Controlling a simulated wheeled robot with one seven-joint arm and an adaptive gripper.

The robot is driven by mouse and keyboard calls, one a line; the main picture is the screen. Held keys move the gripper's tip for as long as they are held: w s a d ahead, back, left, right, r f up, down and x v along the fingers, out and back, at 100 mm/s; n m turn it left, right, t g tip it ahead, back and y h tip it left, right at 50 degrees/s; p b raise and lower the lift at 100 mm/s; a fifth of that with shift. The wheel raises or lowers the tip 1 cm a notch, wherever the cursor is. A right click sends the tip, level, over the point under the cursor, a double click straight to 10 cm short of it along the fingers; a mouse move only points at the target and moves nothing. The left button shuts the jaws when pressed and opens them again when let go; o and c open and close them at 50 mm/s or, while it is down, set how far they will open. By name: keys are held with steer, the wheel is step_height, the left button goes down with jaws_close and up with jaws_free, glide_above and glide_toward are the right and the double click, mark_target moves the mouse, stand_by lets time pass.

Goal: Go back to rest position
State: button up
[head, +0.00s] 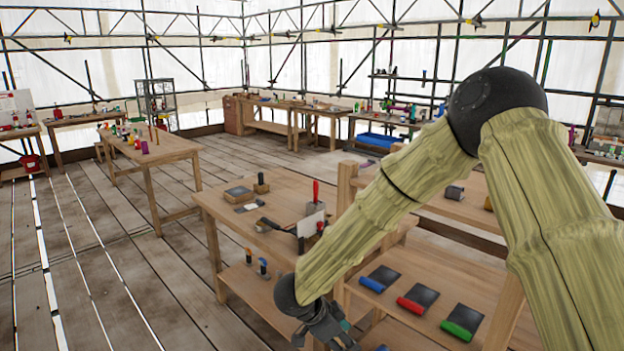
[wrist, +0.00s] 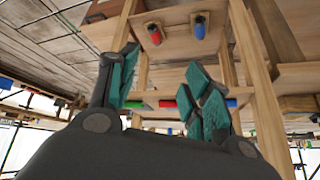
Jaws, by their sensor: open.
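My gripper (head: 335,330) shows at the bottom middle of the head view, at the end of my arm, in front of the wooden workbench. In the wrist view my gripper (wrist: 160,95) has its two teal-padded fingers spread apart with nothing between them. The wrist view is turned so that the floor is at the top and the bench legs run up the picture. The gripper appears to be in the air beside the bench and touches nothing that I can see.
The workbench (head: 275,205) holds blocks and tools, with a lower shelf (head: 245,285) below. Dark pads with blue, red (head: 418,298) and green handles lie on a shelf right of my gripper. Another table (head: 160,148) stands at the left. The plank floor (head: 110,270) at left is clear.

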steer(key=w+d+f+n+t, duration=0.15)
steer(key=d+f, duration=0.25)
steer(key=f, duration=0.4)
steer(key=s+d+f+n+y, duration=0.1)
steer(key=s+d+f+n, duration=0.45)
steer(key=s+f, duration=0.35)
steer(key=s+d+f+n+g+y, duration=0.1)
steer(key=s+f+n, duration=0.1)
steer(key=s, duration=0.7)
steer(key=s+d+f+n+g+y, duration=0.1)
steer(key=s+d+f+n+y, duration=0.1)
steer(key=s, duration=0.8)
steer(key=s+d+f+n+g+y, duration=0.2)
steer(key=s+f, duration=0.4)
steer(key=s, duration=0.3)
steer(key=shift+s+d+n, duration=0.15)
steer(key=shift+n, duration=0.75)
